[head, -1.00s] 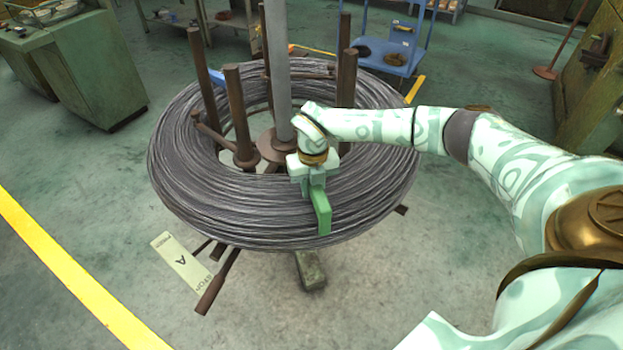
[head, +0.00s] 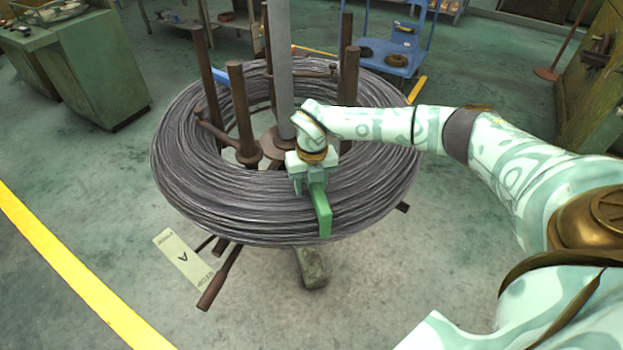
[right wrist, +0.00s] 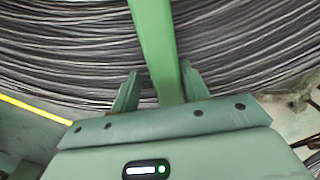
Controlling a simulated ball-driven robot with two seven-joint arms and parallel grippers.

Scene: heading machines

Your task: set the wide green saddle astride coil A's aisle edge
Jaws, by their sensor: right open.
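The wide green saddle (head: 321,210) sits over the near edge of coil A (head: 215,198), a thick ring of dark grey wire. One flat green leg hangs down the coil's near outer side; its other side is hidden. My right gripper (head: 309,183) is just above the wire at the saddle. In the right wrist view the saddle (right wrist: 156,45) stands between the two open fingers (right wrist: 160,82), with a gap visible on its left. The right finger is close to it; I cannot tell if it touches. My left gripper is not in view.
Brown posts (head: 241,110) and a grey column (head: 280,70) rise inside the coil. A blue piece (head: 221,78) lies on its far left. A floor plate marked A (head: 183,259) lies in front, near a yellow line (head: 75,275). A blue cart (head: 393,55) stands behind.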

